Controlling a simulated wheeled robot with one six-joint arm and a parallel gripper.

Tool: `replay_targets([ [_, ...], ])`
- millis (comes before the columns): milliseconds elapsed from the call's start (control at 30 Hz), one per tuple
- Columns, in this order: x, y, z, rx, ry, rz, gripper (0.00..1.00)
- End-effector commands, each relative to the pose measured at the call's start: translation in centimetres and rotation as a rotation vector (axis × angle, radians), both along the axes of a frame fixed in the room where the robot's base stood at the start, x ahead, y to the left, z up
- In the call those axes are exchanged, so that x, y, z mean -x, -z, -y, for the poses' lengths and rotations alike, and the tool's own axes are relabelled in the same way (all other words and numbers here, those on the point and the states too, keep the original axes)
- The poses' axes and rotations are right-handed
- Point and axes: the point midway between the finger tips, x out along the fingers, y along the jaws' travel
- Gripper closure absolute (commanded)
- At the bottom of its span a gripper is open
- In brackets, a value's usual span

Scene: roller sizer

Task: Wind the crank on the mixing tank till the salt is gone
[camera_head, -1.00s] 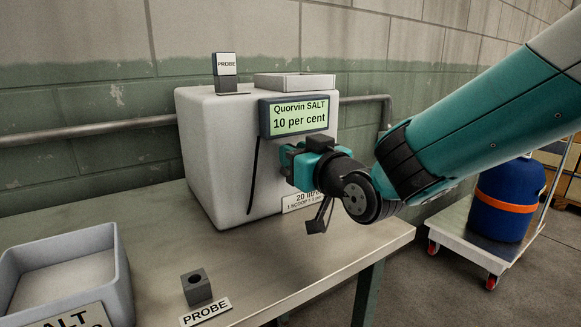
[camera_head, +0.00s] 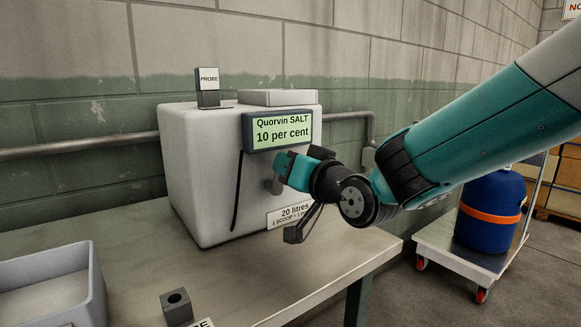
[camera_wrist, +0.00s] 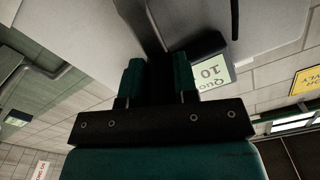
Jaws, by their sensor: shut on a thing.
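The mixing tank (camera_head: 205,175) is a pale grey box on the table, with a dark upright slot in its front. Its display (camera_head: 283,130) reads "Quorvin SALT 10 per cent". The grey crank (camera_head: 276,186) shows in part on the tank's front, below the display. My gripper (camera_head: 284,165) is shut on the crank, close to the tank front. In the wrist view the gripper's fingers (camera_wrist: 158,80) are close together against the tank, and the grip itself is mostly hidden. The inside of the tank cannot be seen.
A probe (camera_head: 208,88) and a shallow tray (camera_head: 278,97) are on top of the tank. A grey open bin (camera_head: 97,285) and a probe holder (camera_head: 176,308) stand at the table's front left. A trolley with a blue drum (camera_head: 488,235) stands right of the table.

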Motion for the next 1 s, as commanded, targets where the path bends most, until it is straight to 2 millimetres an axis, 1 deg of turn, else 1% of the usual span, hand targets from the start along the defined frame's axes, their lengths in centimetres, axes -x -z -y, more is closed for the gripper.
replay_targets([
  [33, 0.0, 0.4, 0.1, 0.008, 0.002, -0.008, 0.96],
  [200, 0.0, 0.4, 0.1, 0.008, 0.002, -0.008, 0.96],
  [233, 0.0, 0.5, 0.1, 0.008, 0.002, -0.008, 0.68],
  [267, 0.0, 0.4, 0.1, 0.008, 0.002, -0.008, 0.61],
  [300, 0.0, 0.4, 0.1, 0.007, 0.001, -0.007, 0.52],
  [333, 0.0, 0.4, 0.1, 0.007, 0.001, -0.007, 0.47],
  [600, 0.1, 0.2, 0.0, 0.004, -0.001, -0.002, 0.47],
  [733, 0.8, 0.1, 0.6, 0.003, 0.0, -0.001, 0.47],
  [867, 2.8, 0.1, 2.0, 0.003, 0.002, -0.002, 0.47],
  [1000, 5.7, 0.2, 4.0, 0.003, 0.003, -0.001, 0.47],
])
